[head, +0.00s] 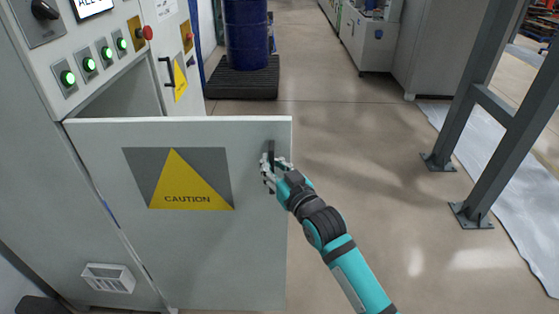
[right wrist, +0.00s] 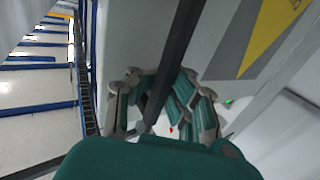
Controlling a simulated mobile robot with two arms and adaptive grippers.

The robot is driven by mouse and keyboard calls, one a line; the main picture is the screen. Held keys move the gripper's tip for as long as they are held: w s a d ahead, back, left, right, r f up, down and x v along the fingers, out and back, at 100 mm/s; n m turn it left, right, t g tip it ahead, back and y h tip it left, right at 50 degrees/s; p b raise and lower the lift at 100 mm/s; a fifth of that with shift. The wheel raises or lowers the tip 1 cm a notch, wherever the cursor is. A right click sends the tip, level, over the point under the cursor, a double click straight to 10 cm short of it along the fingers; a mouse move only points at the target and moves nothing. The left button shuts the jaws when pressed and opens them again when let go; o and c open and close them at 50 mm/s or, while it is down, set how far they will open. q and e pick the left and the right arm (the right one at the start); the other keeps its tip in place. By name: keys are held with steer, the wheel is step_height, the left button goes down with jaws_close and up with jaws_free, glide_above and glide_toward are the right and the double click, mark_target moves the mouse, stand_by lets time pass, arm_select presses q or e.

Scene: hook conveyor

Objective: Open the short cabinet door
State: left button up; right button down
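The short cabinet door (head: 258,240) is a light grey panel with a yellow CAUTION triangle. In the head view it stands swung out from the cabinet, with its left edge at the cabinet and part of the opening (head: 130,92) showing behind its top edge. My right gripper (head: 270,162) is at the dark handle (head: 271,147) near the door's upper right corner. In the right wrist view its fingers (right wrist: 160,92) are closed in around the dark handle bar (right wrist: 181,40). My left gripper is not in view.
The cabinet's control panel (head: 60,55) has green lit buttons and a red knob. A second door with a black handle (head: 168,72) is behind. A blue barrel (head: 247,35) stands on a black pallet (head: 240,82). Grey steel posts (head: 480,150) stand at right. The middle floor is clear.

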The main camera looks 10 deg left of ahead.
steer(key=shift+s+d+r, duration=0.1)
steer(key=shift+s+r, duration=0.05)
steer(key=shift+s, duration=0.25)
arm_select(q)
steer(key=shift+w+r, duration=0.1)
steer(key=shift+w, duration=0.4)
arm_select(e)
steer(key=shift+w, duration=0.1)
steer(key=c, duration=1.4)
jaws_free()
steer(key=shift+d, duration=0.15)
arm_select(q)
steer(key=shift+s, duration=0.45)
arm_select(e)
steer(key=shift+o, duration=0.4)
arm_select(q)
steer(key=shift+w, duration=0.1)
arm_select(e)
steer(key=v, duration=1.2)
